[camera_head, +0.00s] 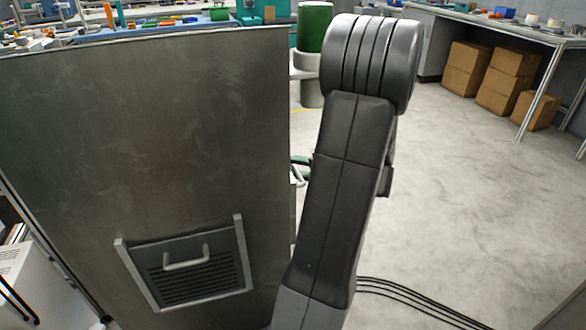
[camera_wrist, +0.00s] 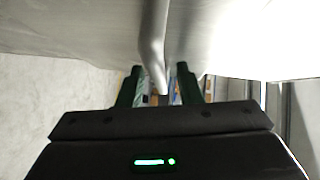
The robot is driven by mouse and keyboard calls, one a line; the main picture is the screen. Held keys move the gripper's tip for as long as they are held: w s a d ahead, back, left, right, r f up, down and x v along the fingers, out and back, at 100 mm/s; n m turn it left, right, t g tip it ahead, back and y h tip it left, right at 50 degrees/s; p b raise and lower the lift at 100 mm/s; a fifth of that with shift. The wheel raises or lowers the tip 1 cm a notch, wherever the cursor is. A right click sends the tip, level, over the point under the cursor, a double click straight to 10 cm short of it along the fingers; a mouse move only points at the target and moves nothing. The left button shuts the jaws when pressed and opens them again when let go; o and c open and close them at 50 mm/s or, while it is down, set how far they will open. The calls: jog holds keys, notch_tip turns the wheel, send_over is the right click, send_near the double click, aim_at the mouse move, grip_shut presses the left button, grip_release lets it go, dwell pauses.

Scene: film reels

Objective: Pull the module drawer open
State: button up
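A pale grey handle bar (camera_wrist: 153,45) runs down from a light grey surface (camera_wrist: 70,25) in the wrist view. Its lower end lies between the two dark green fingers of my gripper (camera_wrist: 160,70). The fingers are apart, with a gap showing beside the bar; I cannot tell whether either touches it. In the head view a bit of my gripper (camera_head: 301,160) shows at the right edge of the grey metal cabinet (camera_head: 150,130), mostly hidden behind my arm. A small pale handle (camera_head: 297,177) shows just there. The drawer front it belongs to is hidden.
A slatted panel (camera_head: 195,280) with its own pale handle (camera_head: 187,261) is on the cabinet's near face. A green cylinder (camera_head: 314,27) stands behind my arm. Cardboard boxes (camera_head: 507,80) sit under a bench at the right. Open floor (camera_head: 460,190) lies right of my arm; black cables (camera_head: 410,298) cross it.

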jog(key=shift+w+a, duration=0.15)
jog(key=shift+a, duration=0.1)
grip_shut()
jog(key=shift+d, duration=0.1)
